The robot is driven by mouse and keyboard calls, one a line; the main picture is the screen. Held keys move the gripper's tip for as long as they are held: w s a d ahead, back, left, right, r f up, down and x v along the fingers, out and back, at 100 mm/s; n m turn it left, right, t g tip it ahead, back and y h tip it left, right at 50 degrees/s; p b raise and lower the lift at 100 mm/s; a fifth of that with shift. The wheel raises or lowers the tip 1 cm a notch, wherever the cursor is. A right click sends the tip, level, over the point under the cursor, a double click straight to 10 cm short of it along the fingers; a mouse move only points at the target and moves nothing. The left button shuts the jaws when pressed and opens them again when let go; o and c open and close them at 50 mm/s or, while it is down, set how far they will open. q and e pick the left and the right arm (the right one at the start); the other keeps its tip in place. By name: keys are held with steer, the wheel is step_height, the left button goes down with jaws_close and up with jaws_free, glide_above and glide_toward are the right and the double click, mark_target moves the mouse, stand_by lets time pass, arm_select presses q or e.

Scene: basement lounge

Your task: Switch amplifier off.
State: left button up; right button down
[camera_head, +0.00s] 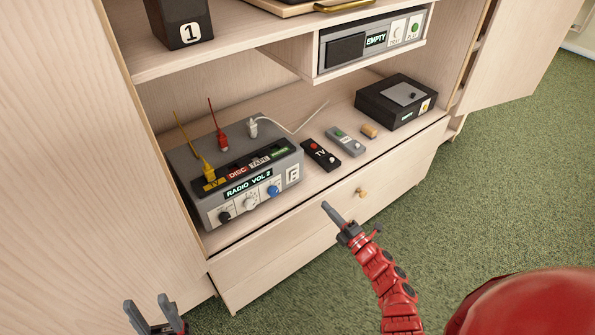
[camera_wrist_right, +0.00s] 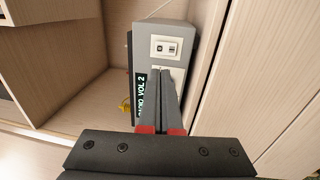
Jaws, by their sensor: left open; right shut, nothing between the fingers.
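The amplifier (camera_head: 240,150) is a grey box on the cabinet's lower shelf, at the left. Its display (camera_head: 248,184) is lit and reads RADIO VOL 2. A white switch plate (camera_head: 293,174) is at the right end of its front, beside knobs. In the right wrist view the amplifier (camera_wrist_right: 203,40) appears turned, with the switch plate (camera_wrist_right: 165,47) just beyond the fingertips. My right gripper (camera_head: 327,208) is shut and empty, in front of the shelf and right of the amplifier; its fingers (camera_wrist_right: 167,72) hide some knobs. My left gripper (camera_head: 149,300) is open and empty, low at the left.
Yellow, red and white plugs stand on the amplifier's top. A black TV remote (camera_head: 320,155), a grey remote (camera_head: 346,141) and a black box (camera_head: 396,101) are to its right. A grey player (camera_head: 372,44) reading EMPTY is above. A drawer with a knob (camera_head: 361,192) is below.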

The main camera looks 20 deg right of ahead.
stand_by(0.3)
steer(key=b, duration=0.2)
glide_toward(296, 173)
steer(key=x, duration=0.5)
steer(key=shift+w, duration=0.25)
steer(key=shift+w+a+r, duration=0.15)
steer(key=shift+w+a, duration=0.1)
steer(key=shift+w, duration=0.35)
